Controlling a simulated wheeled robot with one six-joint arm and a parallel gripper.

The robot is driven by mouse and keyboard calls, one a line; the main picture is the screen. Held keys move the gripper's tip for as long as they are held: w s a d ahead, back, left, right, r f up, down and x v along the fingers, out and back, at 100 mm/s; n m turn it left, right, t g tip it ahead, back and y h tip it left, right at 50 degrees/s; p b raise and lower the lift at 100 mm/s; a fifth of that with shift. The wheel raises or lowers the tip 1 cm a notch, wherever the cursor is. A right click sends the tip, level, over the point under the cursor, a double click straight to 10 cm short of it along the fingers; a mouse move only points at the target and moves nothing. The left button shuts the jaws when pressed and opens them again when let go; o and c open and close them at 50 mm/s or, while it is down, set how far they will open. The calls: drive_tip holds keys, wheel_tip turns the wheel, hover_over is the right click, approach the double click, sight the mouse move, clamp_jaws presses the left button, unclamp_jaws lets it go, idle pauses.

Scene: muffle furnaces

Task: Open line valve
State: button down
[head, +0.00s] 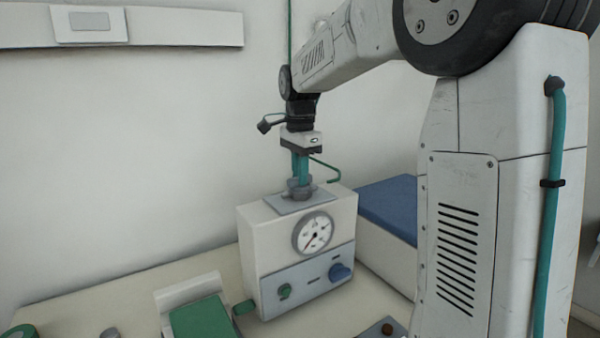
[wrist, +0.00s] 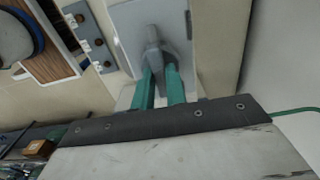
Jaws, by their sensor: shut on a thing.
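The valve (head: 299,191) is a grey fitting on a light plate on top of a white box (head: 262,226) with a dial gauge (head: 314,232). In the wrist view the grey valve handle (wrist: 153,36) stands over the grey plate (wrist: 127,22). My gripper (head: 301,177) comes down from above onto it. Its two teal fingers are shut on the handle, one on each side, as the wrist view of my gripper (wrist: 161,70) shows. The fingertips partly hide the handle. The gauge needle points to the lower left.
A blue-topped white case (head: 388,207) stands close on the right. A green-topped item (head: 204,318) lies at the front left. The wall is close behind.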

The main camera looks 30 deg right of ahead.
idle(0.4)
drive_tip(key=c, duration=1.4)
unclamp_jaws()
drive_tip(key=shift+c, duration=0.2)
wheel_tip(320, 180, up, 8)
drive_tip(key=shift+f, duration=0.1)
